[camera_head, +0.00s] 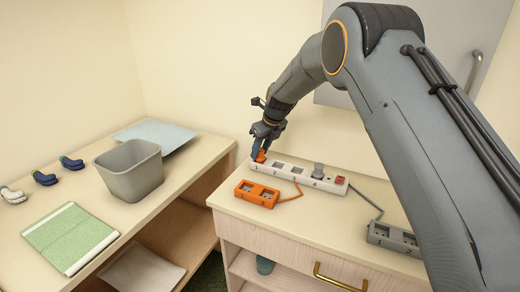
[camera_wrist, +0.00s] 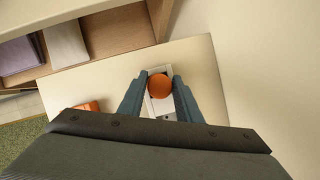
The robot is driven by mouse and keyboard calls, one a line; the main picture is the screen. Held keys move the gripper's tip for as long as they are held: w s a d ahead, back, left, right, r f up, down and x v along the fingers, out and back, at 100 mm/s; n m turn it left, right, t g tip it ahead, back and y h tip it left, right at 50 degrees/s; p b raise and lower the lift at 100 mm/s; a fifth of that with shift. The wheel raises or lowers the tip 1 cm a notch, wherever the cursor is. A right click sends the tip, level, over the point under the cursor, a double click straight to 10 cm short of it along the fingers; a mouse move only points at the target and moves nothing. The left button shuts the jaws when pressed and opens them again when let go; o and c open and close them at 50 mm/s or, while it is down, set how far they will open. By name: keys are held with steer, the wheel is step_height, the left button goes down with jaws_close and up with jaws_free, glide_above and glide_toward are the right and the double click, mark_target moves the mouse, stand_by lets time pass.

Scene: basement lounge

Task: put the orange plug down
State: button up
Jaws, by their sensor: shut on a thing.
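The orange plug (camera_head: 261,156) is between the blue fingers of my gripper (camera_head: 264,142), over the socket marked 1 at the left end of the white power strip (camera_head: 325,187). In the wrist view, the plug's round orange top (camera_wrist: 159,86) sits between the two fingertips (camera_wrist: 159,88), with the white strip (camera_wrist: 163,107) below it. My gripper is shut on the plug. I cannot tell whether the plug is seated in the socket or just above it. The power strip lies on the pale cabinet top.
An orange socket block (camera_head: 257,194) with an orange cord lies in front of the strip. A grey plug (camera_head: 318,171) stands at socket 4, beside a red switch (camera_head: 340,180). A grey block (camera_head: 393,238) lies right.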

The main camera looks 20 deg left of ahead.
steer(key=o, duration=1.2)
steer(key=shift+f, duration=0.1)
steer(key=shift+r, duration=0.4)
steer(key=b+v, duration=0.3)
steer(key=v, duration=0.8)
steer(key=shift+s+d+r, duration=0.2)
steer(key=shift+r, duration=0.05)
